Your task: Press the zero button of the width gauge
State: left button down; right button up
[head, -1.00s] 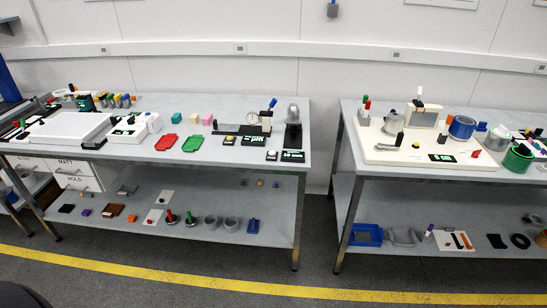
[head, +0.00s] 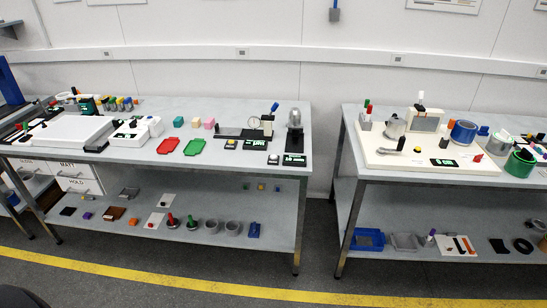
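I cannot tell for sure which instrument is the width gauge. On the left bench, a dial instrument (head: 254,122) stands on a dark flat base, with a lit green-on-black display (head: 255,143) in front of it. A small block with a yellow button (head: 231,144) sits left of that display. A second small button block (head: 273,158) sits to the right. Farther right, a black-based stand (head: 294,135) has its own lit display (head: 294,160). The button labels are too small to read. Neither of my grippers is in view.
The left bench (head: 180,168) also holds a red tray (head: 168,145), a green tray (head: 194,147) and a white light box (head: 65,132). A floor gap separates it from the right bench (head: 420,176). A yellow floor line (head: 200,281) runs in front.

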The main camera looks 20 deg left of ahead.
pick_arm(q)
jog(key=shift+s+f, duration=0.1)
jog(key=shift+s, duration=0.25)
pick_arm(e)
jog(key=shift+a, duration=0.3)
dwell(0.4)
